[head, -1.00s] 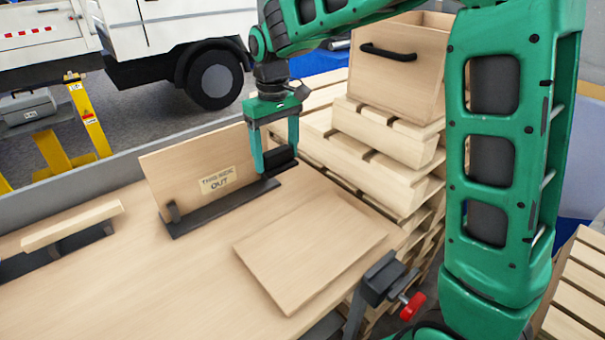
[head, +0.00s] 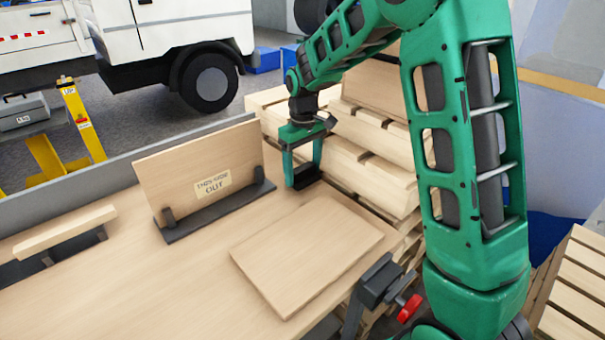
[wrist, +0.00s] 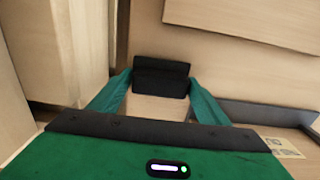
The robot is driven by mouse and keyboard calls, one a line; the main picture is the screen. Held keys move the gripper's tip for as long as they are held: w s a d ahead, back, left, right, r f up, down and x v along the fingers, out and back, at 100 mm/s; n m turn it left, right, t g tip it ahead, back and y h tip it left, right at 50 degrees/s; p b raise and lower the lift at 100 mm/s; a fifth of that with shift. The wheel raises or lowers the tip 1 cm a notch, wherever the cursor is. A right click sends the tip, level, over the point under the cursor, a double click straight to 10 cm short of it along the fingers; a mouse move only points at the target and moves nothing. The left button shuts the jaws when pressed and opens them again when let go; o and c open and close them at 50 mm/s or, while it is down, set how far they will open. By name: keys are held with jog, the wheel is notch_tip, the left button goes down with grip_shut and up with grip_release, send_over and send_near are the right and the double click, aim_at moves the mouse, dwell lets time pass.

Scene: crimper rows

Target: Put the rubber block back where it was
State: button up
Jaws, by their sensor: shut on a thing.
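The rubber block (head: 305,178) is a small black block between the fingers of my gripper (head: 303,172). My gripper is shut on it at the right edge of the wooden bench, right of the upright board's stand. In the wrist view the black block (wrist: 161,77) shows between the two green fingertips (wrist: 160,88), with bench wood behind it. Whether the block touches the bench top is hard to tell.
An upright board (head: 200,172) marked "THIS SIDE OUT" stands in a dark stand (head: 218,212). A flat wooden panel (head: 305,255) lies in front. A clamp (head: 378,285) with a red handle is at the bench edge. Stacked pallets (head: 365,172) stand close behind my gripper.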

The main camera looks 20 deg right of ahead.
aim_at(303, 167)
jog(key=shift+f, duration=0.6)
jog(key=shift+f, duration=0.1)
jog(key=o, duration=1.1)
notch_tip(303, 167, up, 12)
jog(key=shift+f, duration=0.1)
jog(key=shift+r, duration=0.2)
jog(key=shift+s, duration=0.1)
